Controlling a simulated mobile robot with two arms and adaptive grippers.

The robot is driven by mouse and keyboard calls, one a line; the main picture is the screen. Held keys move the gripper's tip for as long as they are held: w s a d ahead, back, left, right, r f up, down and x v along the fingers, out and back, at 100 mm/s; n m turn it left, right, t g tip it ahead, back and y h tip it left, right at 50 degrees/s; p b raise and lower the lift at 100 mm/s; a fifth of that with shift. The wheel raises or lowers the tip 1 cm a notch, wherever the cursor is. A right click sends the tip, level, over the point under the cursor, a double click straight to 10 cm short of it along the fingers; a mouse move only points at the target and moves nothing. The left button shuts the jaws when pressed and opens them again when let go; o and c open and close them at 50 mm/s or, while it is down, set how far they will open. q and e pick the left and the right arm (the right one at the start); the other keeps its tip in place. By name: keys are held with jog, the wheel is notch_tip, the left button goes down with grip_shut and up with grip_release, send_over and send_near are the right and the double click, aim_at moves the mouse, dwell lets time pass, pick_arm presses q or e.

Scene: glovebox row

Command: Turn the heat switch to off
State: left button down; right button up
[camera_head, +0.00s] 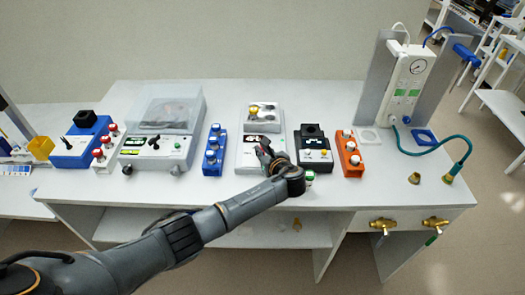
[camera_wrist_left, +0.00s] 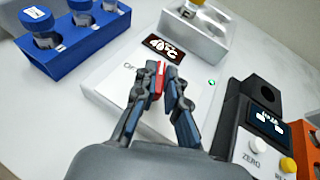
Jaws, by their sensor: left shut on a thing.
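The white heater device (camera_head: 249,160) stands in the middle of the bench, with a dark display (camera_wrist_left: 163,47) reading about 40 °C and a small green light (camera_wrist_left: 211,82). My left gripper (camera_head: 265,149) reaches over its front panel. In the left wrist view, its fingers (camera_wrist_left: 160,82) are closed around a narrow red and white piece (camera_wrist_left: 158,78), which looks like the heat switch on the panel. Most of the switch is hidden between the fingers, and its exact position cannot be read. Part of a label shows just left of it. My right gripper is not in view.
A blue rack with vials (camera_head: 213,150) stands left of the heater. A black device (camera_head: 313,148) with a yellow button and an orange vial rack (camera_head: 348,154) stand to the right.

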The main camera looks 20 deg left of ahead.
pick_arm(q)
jog(key=c, duration=1.4)
grip_release()
jog(key=v, duration=1.2)
